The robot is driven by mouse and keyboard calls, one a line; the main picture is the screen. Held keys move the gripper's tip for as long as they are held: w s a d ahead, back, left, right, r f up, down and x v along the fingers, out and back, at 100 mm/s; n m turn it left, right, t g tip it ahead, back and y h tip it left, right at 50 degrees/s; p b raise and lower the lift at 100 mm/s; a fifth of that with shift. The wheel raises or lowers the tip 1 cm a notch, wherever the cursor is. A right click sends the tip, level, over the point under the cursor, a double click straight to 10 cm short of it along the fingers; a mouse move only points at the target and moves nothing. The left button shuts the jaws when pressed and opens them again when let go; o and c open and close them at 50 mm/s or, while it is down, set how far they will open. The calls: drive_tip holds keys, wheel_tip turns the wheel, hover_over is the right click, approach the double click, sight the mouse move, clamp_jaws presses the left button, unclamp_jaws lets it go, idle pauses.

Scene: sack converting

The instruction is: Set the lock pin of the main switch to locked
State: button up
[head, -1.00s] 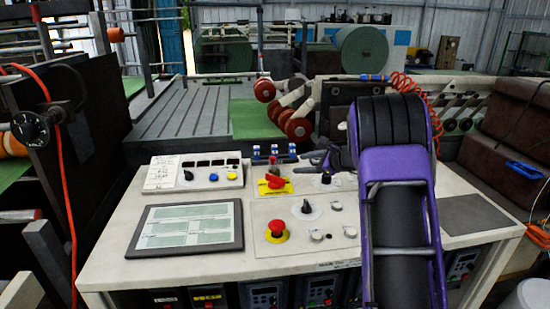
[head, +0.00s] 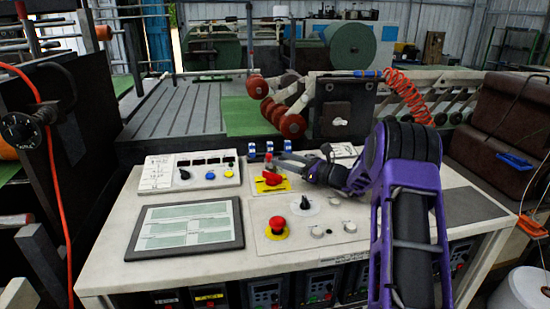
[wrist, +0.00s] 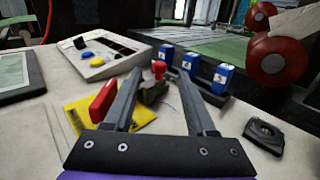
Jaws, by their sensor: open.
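The main switch (head: 271,180) has a red handle on a yellow plate on the sloping white panel, and it also shows at the left in the wrist view (wrist: 103,101). The lock pin (head: 268,159) has a red knob and stands just behind the handle. In the wrist view the pin's red knob (wrist: 158,68) rises over a dark base, between the fingers near their tips. My gripper (head: 284,160) is open and reaches in from the right, low over the panel. No finger contact with the pin can be made out.
Several blue-and-white items (head: 268,147) stand in a dark rack just behind the pin. A red mushroom button (head: 277,223) and a black knob (head: 305,203) sit nearer the front. A framed sheet (head: 187,228) lies left. Red rollers (head: 291,126) are beyond.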

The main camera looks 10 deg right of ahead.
sight(270, 162)
drive_tip(key=shift+x, duration=2)
clamp_jaws()
